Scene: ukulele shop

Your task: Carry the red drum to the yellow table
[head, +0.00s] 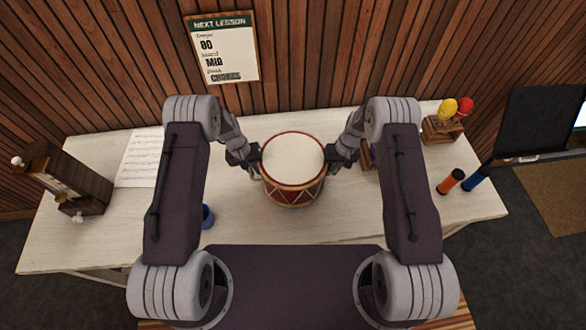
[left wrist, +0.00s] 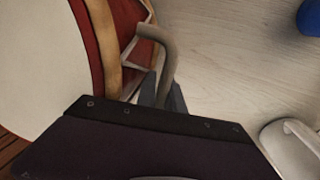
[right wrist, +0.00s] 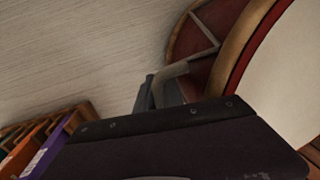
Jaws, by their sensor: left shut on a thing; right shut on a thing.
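The red drum (head: 292,186) has a cream top skin, wooden hoops and a zigzag of pale cord. It is upright at the middle of a whitish wooden table (head: 290,228); I cannot tell if it touches the top. My left gripper (head: 254,158) is shut on a grey handle (left wrist: 168,52) at the drum's left side. My right gripper (head: 336,158) is shut on a matching handle (right wrist: 172,78) at its right side. The drum's side (left wrist: 92,40) fills part of the left wrist view and also shows in the right wrist view (right wrist: 200,50). No yellow table shows.
A metronome-like wooden box (head: 68,182) and sheet music (head: 138,156) are left. A blue cup (head: 207,216) stands near my left arm. A box of small books (head: 368,156), orange and blue shakers (head: 451,181) and maracas in a wooden holder (head: 440,130) are right.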

